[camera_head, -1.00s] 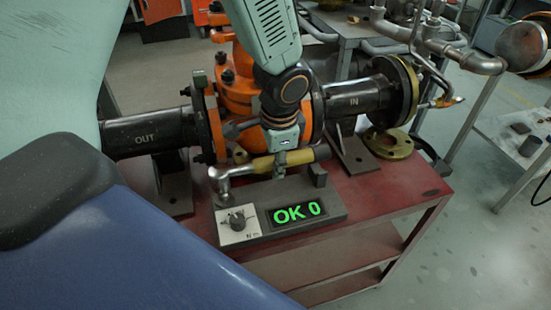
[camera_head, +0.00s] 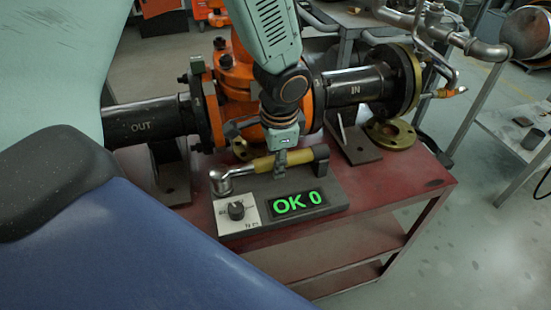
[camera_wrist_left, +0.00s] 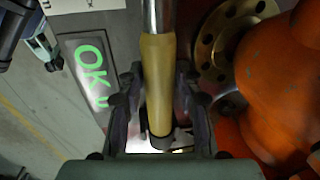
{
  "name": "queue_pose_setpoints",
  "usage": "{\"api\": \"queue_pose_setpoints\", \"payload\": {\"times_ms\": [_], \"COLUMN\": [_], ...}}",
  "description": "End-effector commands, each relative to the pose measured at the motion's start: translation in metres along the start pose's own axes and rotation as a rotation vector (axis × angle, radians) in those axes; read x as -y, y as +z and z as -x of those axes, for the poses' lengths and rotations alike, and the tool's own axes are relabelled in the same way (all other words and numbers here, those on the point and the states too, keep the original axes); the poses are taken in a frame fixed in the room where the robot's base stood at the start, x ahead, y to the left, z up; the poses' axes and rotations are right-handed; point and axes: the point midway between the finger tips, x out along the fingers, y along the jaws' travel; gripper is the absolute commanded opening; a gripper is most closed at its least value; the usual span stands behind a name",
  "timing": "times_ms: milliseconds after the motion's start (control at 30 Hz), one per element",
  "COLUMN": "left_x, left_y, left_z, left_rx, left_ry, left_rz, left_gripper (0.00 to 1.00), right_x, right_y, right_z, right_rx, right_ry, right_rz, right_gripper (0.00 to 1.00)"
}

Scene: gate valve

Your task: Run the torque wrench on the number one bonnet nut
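The torque wrench lies along the top of its grey stand, with its steel head (camera_head: 221,181) at the left and its yellow handle (camera_head: 247,169) pointing right. The handle's dark end sits at an upright post of the stand. My left gripper (camera_head: 281,166) is down over the handle. In the left wrist view, its fingers (camera_wrist_left: 158,100) stand either side of the handle (camera_wrist_left: 157,60), with narrow gaps. The orange gate valve (camera_head: 238,85) stands behind. Its bonnet nuts are partly covered by my arm. My right gripper seems to show small at the wrist view's upper left (camera_wrist_left: 45,50); its fingers are unclear.
The red table (camera_head: 400,187) is bare at the front right. A side table (camera_head: 500,120) stands at the right.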

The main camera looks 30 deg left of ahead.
Motion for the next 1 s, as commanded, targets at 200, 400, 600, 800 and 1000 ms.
{"api": "queue_pose_setpoints", "payload": {"times_ms": [200,400,600,800,1000], "left_x": [-0.001,-0.001,0.000,0.001,0.001], "left_y": [0.001,0.001,0.001,0.000,0.000], "left_z": [-0.001,-0.001,0.008,0.043,0.083], "left_rx": [0.001,0.002,0.002,-0.001,-0.001], "left_ry": [0.001,0.002,0.000,-0.003,-0.003], "left_rz": [0.000,0.000,-0.001,0.000,0.001], "left_gripper": [0.55,0.55,0.55,0.55,0.55], "right_x": [0.000,0.000,0.000,0.000,0.000], "right_y": [0.000,0.000,0.000,0.000,0.000], "right_z": [0.000,0.000,0.000,0.000,0.000], "right_rx": [0.000,0.000,0.000,0.000,0.000], "right_ry": [0.000,0.000,0.000,0.000,0.000], "right_rz": [0.000,0.000,0.000,0.000,0.000], "right_gripper": [0.40,0.40,0.40,0.40,0.40]}}
